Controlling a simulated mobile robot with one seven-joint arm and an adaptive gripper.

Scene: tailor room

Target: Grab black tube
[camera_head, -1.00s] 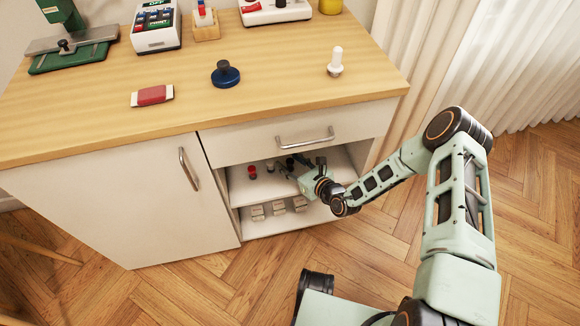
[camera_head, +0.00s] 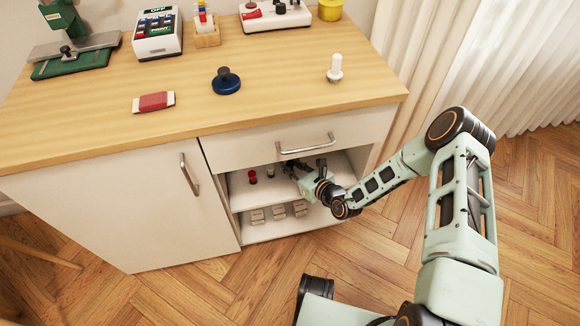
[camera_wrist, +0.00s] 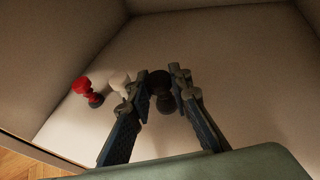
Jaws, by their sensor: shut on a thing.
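The black tube (camera_wrist: 160,86) stands on the shelf inside the open compartment, between my fingers in the wrist view. My gripper (camera_wrist: 159,74) is shut on it, with one finger on each side. In the head view my gripper (camera_head: 303,166) reaches into the compartment under the drawer, and the tube is hard to tell from the dark fingers there. A white tube (camera_wrist: 119,80) stands just left of the left finger. A red tube (camera_wrist: 82,87) with a dark base stands farther left; it also shows in the head view (camera_head: 252,176).
The upper shelf (camera_wrist: 225,60) is bare to the right of my gripper. The drawer (camera_head: 265,150) and worktop (camera_head: 110,120) lie above my arm. Several small pale blocks (camera_head: 279,210) stand on the lower shelf. A closed door (camera_head: 110,205) is at left.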

